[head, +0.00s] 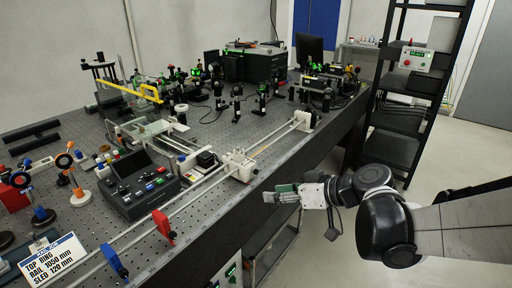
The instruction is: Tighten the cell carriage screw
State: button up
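A white carriage block (238,165), which looks like the cell carriage, sits on the twin rails near the front edge of the bench. Its screw is too small to make out. My gripper (270,197) is to the right of and nearer than the carriage, off the bench's front edge, with its fingers pointing left. It appears apart from the carriage. The fingers are small and seen from the side, so I cannot tell whether they are open or shut. No held object can be made out.
A red clamp (163,226) and a blue clamp (114,262) stand on the rails at the lower left. A dark control box (139,184) lies behind the rails. A white end block (303,120) is at the rails' far end. A black shelf rack (397,125) stands right of the bench.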

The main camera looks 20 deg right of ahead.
jog(key=s+a+r+m+g+h+p, duration=0.1)
jog(key=s+r+m+g+h+p, duration=0.1)
jog(key=s+r+m+h+p, duration=0.2)
jog(key=shift+s+r+m+h+p, duration=0.4)
jog(key=shift+s+r+h+p, duration=1.5)
jog(key=shift+s+r+p, duration=2.35)
jog(key=shift+w+r+b, duration=0.25)
jog(key=shift+r+b, duration=0.15)
jog(key=shift+b, duration=0.05)
jog(key=shift+s+d+r, duration=0.1)
